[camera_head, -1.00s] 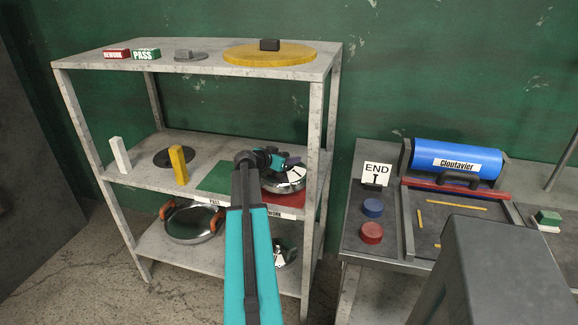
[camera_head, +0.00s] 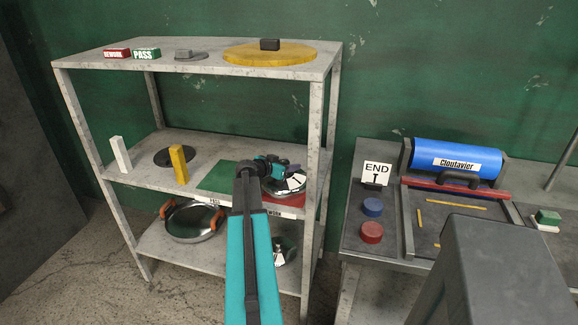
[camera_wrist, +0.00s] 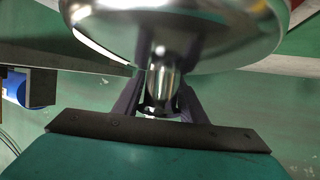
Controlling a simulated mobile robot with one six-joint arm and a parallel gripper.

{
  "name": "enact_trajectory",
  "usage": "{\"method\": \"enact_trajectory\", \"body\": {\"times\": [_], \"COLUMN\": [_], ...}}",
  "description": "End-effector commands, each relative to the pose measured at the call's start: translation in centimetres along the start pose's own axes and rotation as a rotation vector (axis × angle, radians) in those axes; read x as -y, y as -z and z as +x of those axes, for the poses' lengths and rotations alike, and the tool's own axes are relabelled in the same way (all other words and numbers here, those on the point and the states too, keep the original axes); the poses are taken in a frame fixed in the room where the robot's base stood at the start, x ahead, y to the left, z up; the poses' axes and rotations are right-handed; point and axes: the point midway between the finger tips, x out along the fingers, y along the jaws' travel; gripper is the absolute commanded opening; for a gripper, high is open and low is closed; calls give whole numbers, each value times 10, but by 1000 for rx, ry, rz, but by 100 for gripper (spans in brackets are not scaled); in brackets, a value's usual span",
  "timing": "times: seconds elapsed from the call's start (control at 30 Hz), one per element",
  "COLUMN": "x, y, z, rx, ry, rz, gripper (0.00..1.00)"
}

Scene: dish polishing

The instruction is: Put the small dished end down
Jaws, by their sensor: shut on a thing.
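The small dished end (camera_head: 288,186) is a shiny steel dome at the right of the middle shelf, over the red mat (camera_head: 296,200) marked REWORK. My gripper (camera_head: 284,170) is shut on it from above and partly hides it. In the wrist view the dished end (camera_wrist: 180,40) fills the top, and my gripper's fingers (camera_wrist: 162,95) close on its shiny stem. I cannot tell whether it touches the mat. A green mat (camera_head: 217,177) lies bare to the left.
A yellow block (camera_head: 179,165), a dark disc and a white block (camera_head: 119,154) stand left on the middle shelf (camera_head: 140,181). The top shelf is close above. A pan with orange handles (camera_head: 193,224) sits below. A bench (camera_head: 385,250) stands right.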

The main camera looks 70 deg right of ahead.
Motion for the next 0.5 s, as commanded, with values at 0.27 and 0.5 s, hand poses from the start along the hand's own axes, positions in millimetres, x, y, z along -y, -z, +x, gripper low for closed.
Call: {"method": "enact_trajectory", "body": {"times": [0.27, 0.5], "x": [0, 0], "y": [0, 1], "z": [0, 0], "rx": [0, 0], "ry": [0, 0], "rz": [0, 0], "gripper": [57, 57]}}
